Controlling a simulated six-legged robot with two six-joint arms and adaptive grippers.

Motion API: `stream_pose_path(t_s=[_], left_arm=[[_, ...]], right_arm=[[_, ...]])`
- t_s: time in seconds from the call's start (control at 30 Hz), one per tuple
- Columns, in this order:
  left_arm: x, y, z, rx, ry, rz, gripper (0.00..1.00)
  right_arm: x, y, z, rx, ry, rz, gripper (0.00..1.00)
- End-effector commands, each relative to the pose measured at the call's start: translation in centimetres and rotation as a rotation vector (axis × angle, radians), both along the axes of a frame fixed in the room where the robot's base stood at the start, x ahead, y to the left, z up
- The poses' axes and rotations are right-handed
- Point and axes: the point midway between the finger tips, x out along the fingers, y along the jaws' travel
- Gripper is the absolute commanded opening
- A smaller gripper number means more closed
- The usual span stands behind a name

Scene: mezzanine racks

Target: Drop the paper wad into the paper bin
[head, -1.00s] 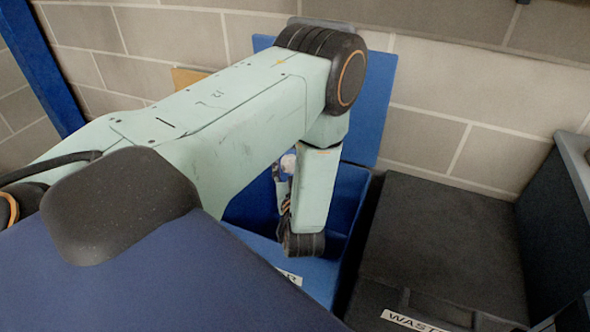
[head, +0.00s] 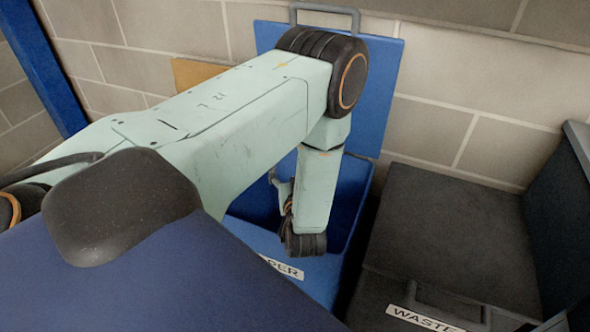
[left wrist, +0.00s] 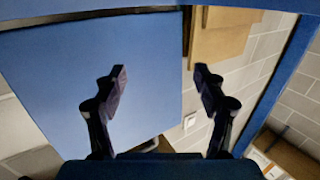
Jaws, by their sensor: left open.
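The blue paper bin (head: 318,268) stands by the wall. Its label is partly hidden, and its blue lid (head: 378,95) is raised against the wall. My left arm hangs over the bin, with the left gripper (head: 281,192) partly hidden behind the arm's last link, at the bin's opening. In the left wrist view my left gripper (left wrist: 160,90) has its two fingers wide apart with nothing between them. The paper wad is not visible in either view now. The bin's inside is mostly hidden by my arm. My right gripper is not in view.
A dark waste bin (head: 440,235) with its lid shut stands to the right of the paper bin. A blue post (head: 45,70) rises at the left. A block wall (head: 470,135) closes off the back. Brown cardboard (left wrist: 222,38) shows beside the blue panel in the left wrist view.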

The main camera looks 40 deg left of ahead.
Motion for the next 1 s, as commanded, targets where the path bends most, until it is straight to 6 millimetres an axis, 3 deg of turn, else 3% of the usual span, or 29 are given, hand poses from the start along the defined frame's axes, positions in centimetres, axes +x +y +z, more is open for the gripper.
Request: stream_pose_path(t_s=[0.37,0.8,1.0], left_arm=[[0.0,0.0,0.7,0.000,-0.001,0.001,0.73],[0.0,0.0,7.8,-0.001,-0.002,0.000,0.73],[0.0,0.0,9.6,-0.002,-0.001,0.000,0.73]], right_arm=[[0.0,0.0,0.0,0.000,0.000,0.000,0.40],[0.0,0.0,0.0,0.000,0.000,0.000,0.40],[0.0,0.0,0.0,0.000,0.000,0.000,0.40]])
